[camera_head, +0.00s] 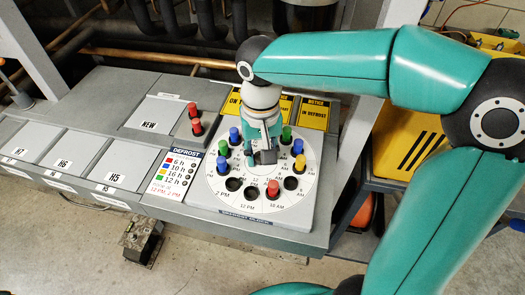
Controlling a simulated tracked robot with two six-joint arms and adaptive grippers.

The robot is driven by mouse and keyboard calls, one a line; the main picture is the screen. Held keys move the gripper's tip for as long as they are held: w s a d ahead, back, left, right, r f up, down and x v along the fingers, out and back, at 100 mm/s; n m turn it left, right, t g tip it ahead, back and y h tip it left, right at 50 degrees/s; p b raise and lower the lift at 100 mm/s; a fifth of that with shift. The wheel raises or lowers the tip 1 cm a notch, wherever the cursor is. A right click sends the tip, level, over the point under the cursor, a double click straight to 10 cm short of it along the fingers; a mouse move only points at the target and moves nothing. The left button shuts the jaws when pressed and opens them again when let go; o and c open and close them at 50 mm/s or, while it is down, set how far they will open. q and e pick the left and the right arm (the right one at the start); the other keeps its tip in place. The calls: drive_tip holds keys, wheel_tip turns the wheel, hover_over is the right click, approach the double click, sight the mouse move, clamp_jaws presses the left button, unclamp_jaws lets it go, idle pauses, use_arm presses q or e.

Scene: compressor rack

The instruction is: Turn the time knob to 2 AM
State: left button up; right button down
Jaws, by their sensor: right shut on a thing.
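The defrost clock is a round white dial (262,204) on a grey panel, with coloured pegs and dark holes around its rim. My right gripper (264,152) points down at the dial's centre and is shut on the time knob there. The knob is mostly hidden by the gripper, so its pointing direction cannot be read. Labels on the lower rim include 12 PM and 12 AM; the 2 AM mark is too small to make out. My left gripper is not in view.
A red peg (272,188) stands at the dial's lower rim, with blue, green and yellow pegs close around the gripper. A defrost legend (176,170) and two red pegs (196,128) lie to the left. Copper pipes (150,56) run behind; a yellow case (408,140) stands right.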

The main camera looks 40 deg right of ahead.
drive_tip(key=c, duration=0.8)
unclamp_jaws()
drive_tip(key=shift+w+r, duration=0.1)
drive_tip(key=shift+w, duration=0.1)
drive_tip(key=shift+o, duration=0.2)
drive_tip(key=shift+s, duration=0.1)
wheel_tip(320, 180, up, 12)
